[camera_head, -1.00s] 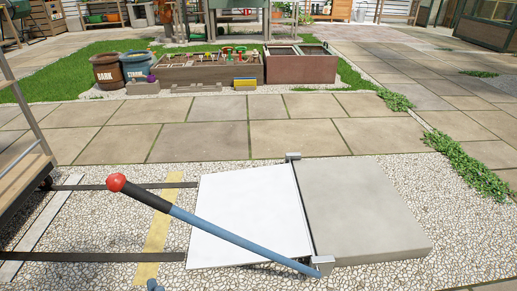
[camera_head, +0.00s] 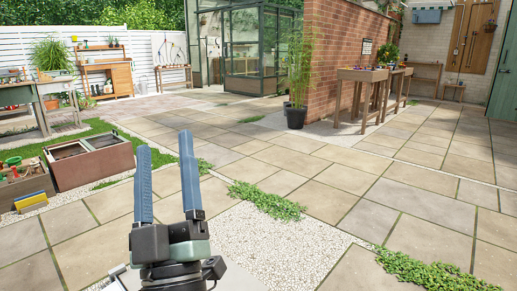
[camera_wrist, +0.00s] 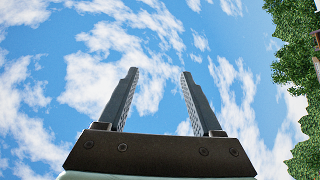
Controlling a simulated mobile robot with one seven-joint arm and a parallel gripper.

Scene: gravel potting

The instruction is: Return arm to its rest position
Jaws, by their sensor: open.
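My gripper (camera_head: 166,180) stands at the lower left of the head view with its two long blue fingers pointing up. The fingers are apart, with nothing between them. In the wrist view my gripper (camera_wrist: 158,92) is open and empty against blue sky and clouds. It touches nothing that I can see.
Ahead are a brick wall (camera_head: 345,65), a black-potted bamboo (camera_head: 296,115) and a wooden table (camera_head: 372,76). The paving (camera_head: 345,178) between is mostly clear, with low green plants (camera_head: 265,199).

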